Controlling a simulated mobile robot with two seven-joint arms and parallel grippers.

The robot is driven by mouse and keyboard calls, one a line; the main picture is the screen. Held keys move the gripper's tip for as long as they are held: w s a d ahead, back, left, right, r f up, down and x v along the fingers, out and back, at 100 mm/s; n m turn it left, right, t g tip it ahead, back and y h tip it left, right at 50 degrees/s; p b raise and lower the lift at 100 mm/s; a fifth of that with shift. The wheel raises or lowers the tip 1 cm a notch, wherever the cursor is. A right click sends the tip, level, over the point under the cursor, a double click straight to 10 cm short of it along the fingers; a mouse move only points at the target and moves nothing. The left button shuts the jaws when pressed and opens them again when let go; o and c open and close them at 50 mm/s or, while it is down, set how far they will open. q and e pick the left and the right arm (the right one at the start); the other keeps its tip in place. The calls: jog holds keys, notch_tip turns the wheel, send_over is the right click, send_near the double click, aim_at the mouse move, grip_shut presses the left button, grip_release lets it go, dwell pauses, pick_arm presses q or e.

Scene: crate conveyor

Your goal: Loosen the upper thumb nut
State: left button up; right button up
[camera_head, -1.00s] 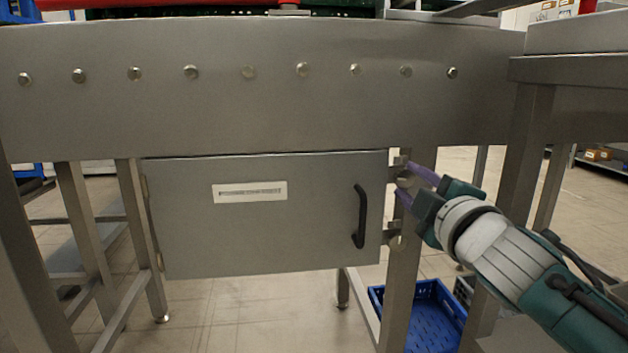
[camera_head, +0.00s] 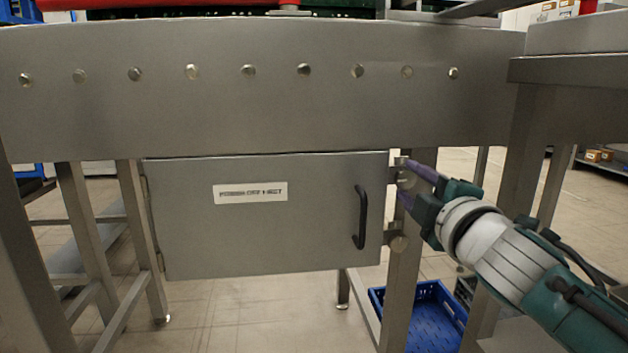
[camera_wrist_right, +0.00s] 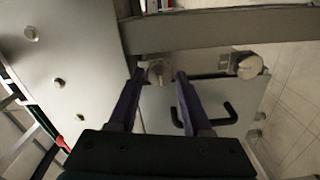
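The upper thumb nut (camera_head: 403,179) is a small metal knob on the frame post, just right of the closed panel door (camera_head: 270,235). It also shows in the right wrist view (camera_wrist_right: 160,72). My right gripper (camera_head: 405,180) has its two purple fingers on either side of this nut. In the right wrist view the fingers (camera_wrist_right: 158,78) are apart, with a narrow gap beside the nut; contact is not clear. The lower thumb nut (camera_head: 398,243) sits below on the same post, and it shows to the right in the wrist view (camera_wrist_right: 250,67). My left gripper is out of view.
The door has a black handle (camera_head: 360,217) near the fingers and a white label (camera_head: 250,192). A steel conveyor side (camera_head: 300,110) with a row of bolts runs above. A blue crate (camera_head: 430,315) stands on the floor below. A steel table is at right.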

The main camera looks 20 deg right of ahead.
jog(key=o, duration=0.3)
jog(key=p+v, duration=0.2)
jog(key=v, duration=0.8)
jog(key=shift+r+p, duration=0.1)
jog(key=shift+p, duration=0.2)
